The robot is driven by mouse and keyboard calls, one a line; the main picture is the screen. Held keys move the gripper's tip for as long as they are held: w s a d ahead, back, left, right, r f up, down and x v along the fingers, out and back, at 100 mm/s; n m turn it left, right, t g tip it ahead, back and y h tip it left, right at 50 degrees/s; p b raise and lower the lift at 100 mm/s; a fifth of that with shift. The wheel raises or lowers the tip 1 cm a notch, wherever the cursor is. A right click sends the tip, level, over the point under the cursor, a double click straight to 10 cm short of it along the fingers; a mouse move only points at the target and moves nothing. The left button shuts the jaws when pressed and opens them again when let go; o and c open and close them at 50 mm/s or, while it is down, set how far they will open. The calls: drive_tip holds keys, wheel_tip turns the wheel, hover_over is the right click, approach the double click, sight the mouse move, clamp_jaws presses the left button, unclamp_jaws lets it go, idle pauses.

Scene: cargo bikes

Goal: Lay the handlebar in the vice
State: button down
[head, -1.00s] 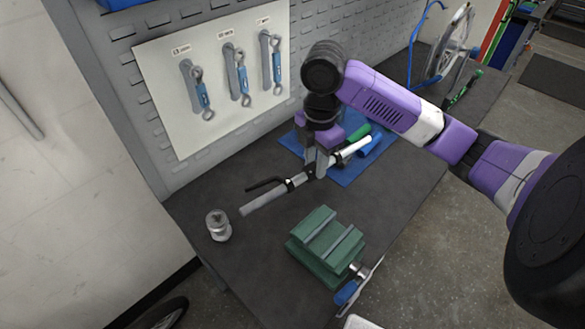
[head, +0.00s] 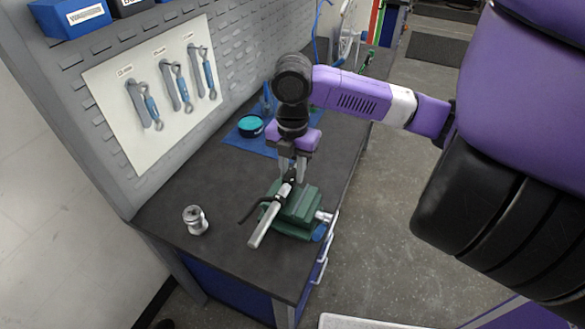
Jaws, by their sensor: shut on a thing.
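The handlebar (head: 264,225) is a grey bar with a black lever on its left side. My gripper (head: 293,177) is shut on it near its far end and points down. The green vice (head: 302,213) stands on the dark workbench near its right front edge. The handlebar lies across the upper left part of the vice in the view, and its near end sticks out past the vice toward the front. The bar and my gripper hide most of the jaw slot. I cannot tell whether the bar is between the jaws or above them.
A blue mat (head: 236,141) with a teal round tin (head: 251,126) lies behind the vice. A panel with several wrenches (head: 150,105) hangs on the back wall. The bench is clear between jar and mat.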

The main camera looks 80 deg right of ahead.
drive_tip(key=shift+f+b, duration=2.15)
drive_tip(key=shift+f, duration=0.7)
drive_tip(key=shift+f, duration=0.1)
drive_tip(key=c, duration=1.1)
unclamp_jaws()
drive_tip(key=shift+o, duration=0.2)
drive_tip(key=shift+r+b, duration=0.5)
drive_tip(key=shift+r, duration=3.4)
